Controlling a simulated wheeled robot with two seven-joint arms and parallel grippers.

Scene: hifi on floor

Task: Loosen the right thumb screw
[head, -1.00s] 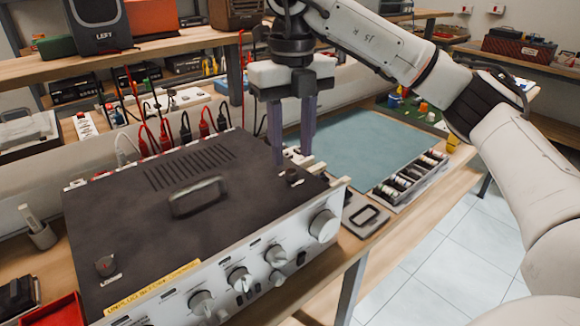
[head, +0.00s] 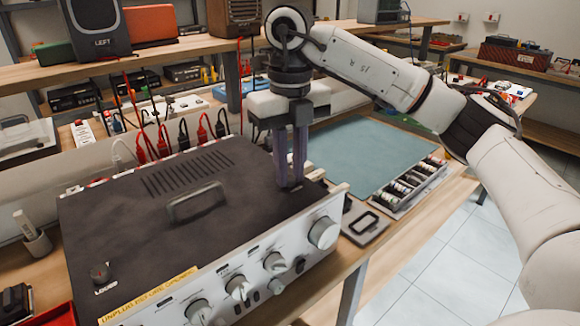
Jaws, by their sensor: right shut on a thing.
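The hifi amplifier (head: 150,215) has a dark top cover with vent slots and a handle (head: 196,203), and a silver front with knobs. The left thumb screw (head: 100,272) stands at the cover's front left corner. My right gripper (head: 290,184) points straight down at the right part of the cover. Its purple fingers are close together, shut on the right thumb screw, which they hide. My left gripper is not in view.
A blue-green mat (head: 372,150) lies behind the amplifier at the right. A tray of small spools (head: 410,185) and a grey flat part (head: 364,225) lie beside the amplifier. Several red and black cable plugs (head: 163,142) stand along its back edge. A yellow label (head: 150,294) marks the front edge.

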